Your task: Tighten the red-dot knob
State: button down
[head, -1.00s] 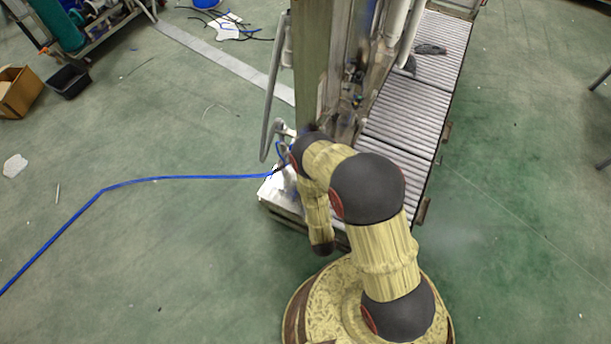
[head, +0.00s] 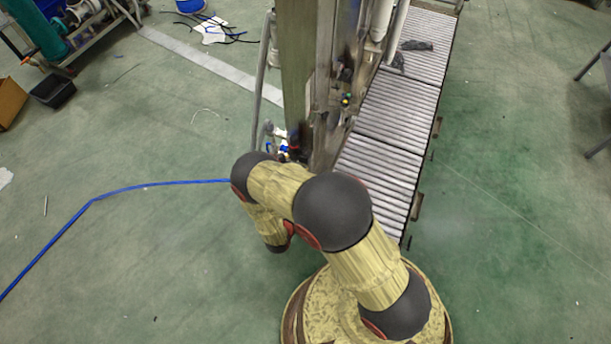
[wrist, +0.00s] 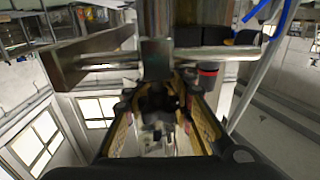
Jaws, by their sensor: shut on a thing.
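My gripper (wrist: 156,100) is in the middle of the wrist view, its fingers drawn together on a dark part just below an upright grey metal plate (wrist: 156,58). I cannot make out a red dot on the held part or tell which knob it is. A black cylinder with a red band (wrist: 208,76) is just right of my gripper, apart from it, below a horizontal metal bar. In the head view my arm hides the gripper, and small blue, white and red fittings (head: 284,148) show on the machine's near left side.
The tall machine frame (head: 300,85) rises beyond my arm, with a roller conveyor (head: 385,135) to its right. A blue hose (head: 130,188) runs across the floor on the left. A black bin (head: 52,88) lies far left. Green floor is open on the right.

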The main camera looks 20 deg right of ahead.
jog(key=shift+d, duration=0.1)
dwell(0.3)
jog(key=c, duration=1.5)
grip_release()
jog(key=shift+s, duration=0.1)
jog(key=v, duration=1.2)
